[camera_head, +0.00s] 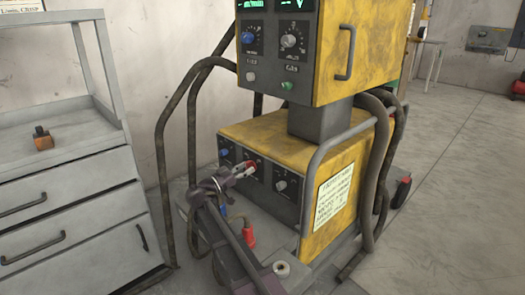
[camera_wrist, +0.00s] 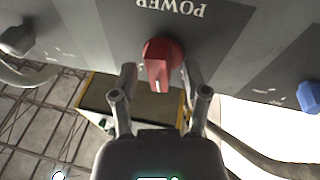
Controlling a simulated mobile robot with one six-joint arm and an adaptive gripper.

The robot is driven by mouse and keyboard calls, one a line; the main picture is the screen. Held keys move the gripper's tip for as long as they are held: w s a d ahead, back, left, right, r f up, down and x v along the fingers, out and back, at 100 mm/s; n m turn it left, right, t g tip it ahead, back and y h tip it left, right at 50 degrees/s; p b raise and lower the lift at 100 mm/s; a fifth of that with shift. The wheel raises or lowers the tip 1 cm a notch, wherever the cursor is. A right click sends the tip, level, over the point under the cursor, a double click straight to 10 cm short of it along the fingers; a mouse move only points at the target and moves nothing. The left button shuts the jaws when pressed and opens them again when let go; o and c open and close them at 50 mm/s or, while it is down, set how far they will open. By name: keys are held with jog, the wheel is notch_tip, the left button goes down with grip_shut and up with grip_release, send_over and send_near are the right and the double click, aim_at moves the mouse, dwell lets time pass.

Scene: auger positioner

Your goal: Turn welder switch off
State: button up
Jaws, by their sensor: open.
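The welder (camera_head: 258,139) is a worn yellow machine with a dark front panel on its lower box. Its red switch (camera_wrist: 160,62) sits under the word POWER, which appears upside down in the wrist view. The red switch shows small in the head view (camera_head: 250,165), partly hidden by my gripper. My gripper (camera_wrist: 160,84) is open, with one fingertip on each side of the switch's handle. Small gaps seem to show between the fingers and the handle; contact is hard to tell. The handle points toward my palm, with a white mark on it.
A blue knob (camera_wrist: 309,95) and a grey knob (camera_wrist: 17,38) flank the switch. An upper yellow unit (camera_head: 330,60) overhangs the lower box. Thick cables (camera_head: 165,150) hang at the left. A grey drawer cabinet (camera_head: 75,185) stands left; open floor (camera_head: 450,190) lies right.

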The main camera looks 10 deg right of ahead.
jog(key=shift+m, duration=0.4)
